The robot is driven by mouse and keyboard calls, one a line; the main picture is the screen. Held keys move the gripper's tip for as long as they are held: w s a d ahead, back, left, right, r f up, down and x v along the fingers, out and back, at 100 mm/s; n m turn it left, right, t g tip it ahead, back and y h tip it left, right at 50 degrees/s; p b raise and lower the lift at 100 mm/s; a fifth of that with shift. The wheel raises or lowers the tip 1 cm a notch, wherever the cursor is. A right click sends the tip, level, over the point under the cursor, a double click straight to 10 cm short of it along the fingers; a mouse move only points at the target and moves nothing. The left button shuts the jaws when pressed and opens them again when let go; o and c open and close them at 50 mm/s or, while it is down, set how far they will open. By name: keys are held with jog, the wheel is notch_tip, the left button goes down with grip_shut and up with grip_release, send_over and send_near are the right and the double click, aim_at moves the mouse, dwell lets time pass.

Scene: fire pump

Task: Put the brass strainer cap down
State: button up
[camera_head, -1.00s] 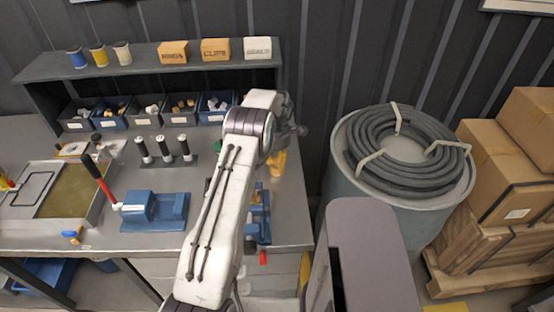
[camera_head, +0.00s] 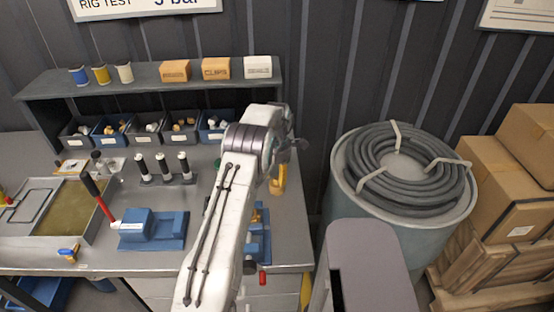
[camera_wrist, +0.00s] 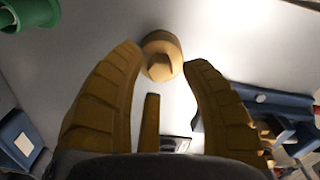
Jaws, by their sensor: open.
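The brass strainer cap (camera_wrist: 162,55), round with a raised middle, rests on the grey bench top in the wrist view. My gripper (camera_wrist: 163,58) has its two ribbed yellow-brown fingers spread apart, with the cap between their tips. A gap shows between the cap and the right finger; whether the left fingertip touches it I cannot tell. In the head view my gripper (camera_head: 278,179) is low over the right part of the bench (camera_head: 292,220), partly behind my arm, and the cap cannot be made out.
A blue fixture with brass parts (camera_wrist: 265,105) stands right of my gripper in the wrist view. A green object (camera_wrist: 32,12) is at upper left. Parts bins (camera_head: 145,132) line the bench's back under a shelf. A hose drum (camera_head: 345,205) stands right of the bench.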

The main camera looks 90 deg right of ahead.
aim_at(277, 178)
notch_tip(277, 178, up, 10)
jog(key=b, duration=0.2)
jog(key=shift+a, duration=0.15)
